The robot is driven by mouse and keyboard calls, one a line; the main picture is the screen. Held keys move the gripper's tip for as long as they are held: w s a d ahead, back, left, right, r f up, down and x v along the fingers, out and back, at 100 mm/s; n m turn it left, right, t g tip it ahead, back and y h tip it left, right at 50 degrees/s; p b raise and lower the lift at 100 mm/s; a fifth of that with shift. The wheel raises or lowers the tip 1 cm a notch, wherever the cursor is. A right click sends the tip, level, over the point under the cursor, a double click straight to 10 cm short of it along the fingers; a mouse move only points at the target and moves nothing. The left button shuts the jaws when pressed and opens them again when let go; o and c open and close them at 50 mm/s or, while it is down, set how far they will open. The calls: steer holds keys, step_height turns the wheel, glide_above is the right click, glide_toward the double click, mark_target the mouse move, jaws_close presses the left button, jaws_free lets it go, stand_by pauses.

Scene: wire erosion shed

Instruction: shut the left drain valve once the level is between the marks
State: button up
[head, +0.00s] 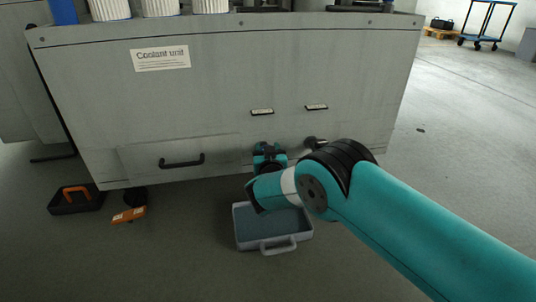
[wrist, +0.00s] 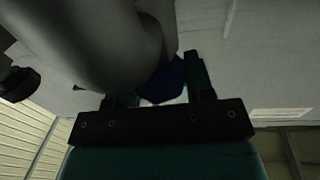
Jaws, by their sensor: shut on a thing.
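My gripper (head: 268,155) is at the lower front of the grey coolant unit (head: 215,90), below the left label plate (head: 262,112). In the wrist view its jaws (wrist: 160,88) are shut on a blue part, which I take as the left drain valve's handle (wrist: 172,80), beside a thick grey curved pipe (wrist: 85,35). The handle's angle is mostly hidden. The right drain valve (head: 314,142) is dark and partly behind my arm. A grey tray (head: 237,228) with a front handle is on the floor below; its inside looks flat blue-grey. I cannot make out level marks.
A black toolbox with an orange handle (head: 76,196) and an orange box (head: 129,215) lie on the floor at left. A drawer handle (head: 181,161) sticks out of the unit. The floor at right is mostly open, with a blue trolley (head: 487,25) far back.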

steer(key=shift+m+h+b, duration=0.35)
steer(key=shift+m+h, duration=0.05)
steer(key=shift+h, duration=0.3)
steer(key=o, duration=0.9)
steer(key=shift+s+d+p, duration=0.3)
steer(key=shift+s+p, duration=2.2)
steer(key=shift+s, duration=0.4)
steer(key=shift+s+d+p, duration=0.3)
steer(key=shift+s+p, duration=2.25)
steer(key=shift+s, duration=0.3)
steer(key=shift+s+d+p, duration=0.3)
steer(key=shift+s+p, duration=2.2)
steer(key=shift+s, duration=0.4)
